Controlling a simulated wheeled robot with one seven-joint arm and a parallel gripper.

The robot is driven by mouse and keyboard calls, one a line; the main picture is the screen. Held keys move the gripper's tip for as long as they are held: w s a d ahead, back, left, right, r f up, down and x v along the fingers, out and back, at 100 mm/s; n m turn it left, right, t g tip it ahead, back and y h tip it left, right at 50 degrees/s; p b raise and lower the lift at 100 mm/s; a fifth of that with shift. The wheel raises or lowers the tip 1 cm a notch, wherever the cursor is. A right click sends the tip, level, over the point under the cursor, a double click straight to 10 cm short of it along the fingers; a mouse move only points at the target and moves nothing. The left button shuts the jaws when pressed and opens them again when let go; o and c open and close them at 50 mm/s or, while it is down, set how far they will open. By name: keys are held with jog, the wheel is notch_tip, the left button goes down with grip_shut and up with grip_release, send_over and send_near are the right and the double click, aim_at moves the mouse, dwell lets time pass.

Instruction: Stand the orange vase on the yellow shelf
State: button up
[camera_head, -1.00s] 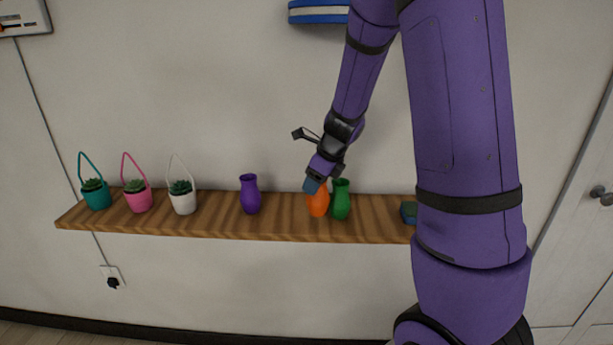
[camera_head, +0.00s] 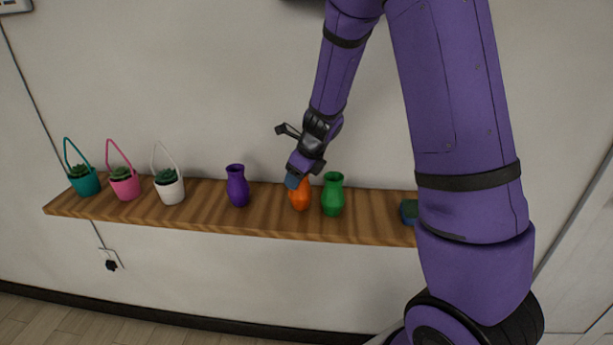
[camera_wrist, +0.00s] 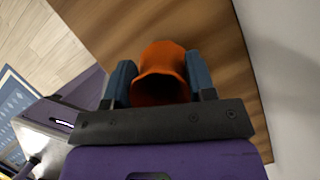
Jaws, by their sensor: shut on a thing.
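The orange vase (camera_head: 299,197) is at the wooden wall shelf (camera_head: 140,212), between the purple vase and the green vase. My gripper (camera_head: 293,181) is shut on its upper part, coming down from above. In the wrist view the orange vase (camera_wrist: 162,72) sits between the two blue-grey fingers (camera_wrist: 160,82), its mouth toward the camera. It looks upright; I cannot tell whether its base touches the wood. No yellow shelf shows in these views.
A purple vase (camera_head: 237,186) stands to the left and a green vase (camera_head: 333,194) close to the right. Teal, pink and white plant pots (camera_head: 170,191) stand at the left end. A dark blue-green item (camera_head: 409,210) is partly behind my arm.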

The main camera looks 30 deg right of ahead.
jog(key=o, duration=0.5)
jog(key=shift+f, duration=0.15)
jog(key=o, duration=0.4)
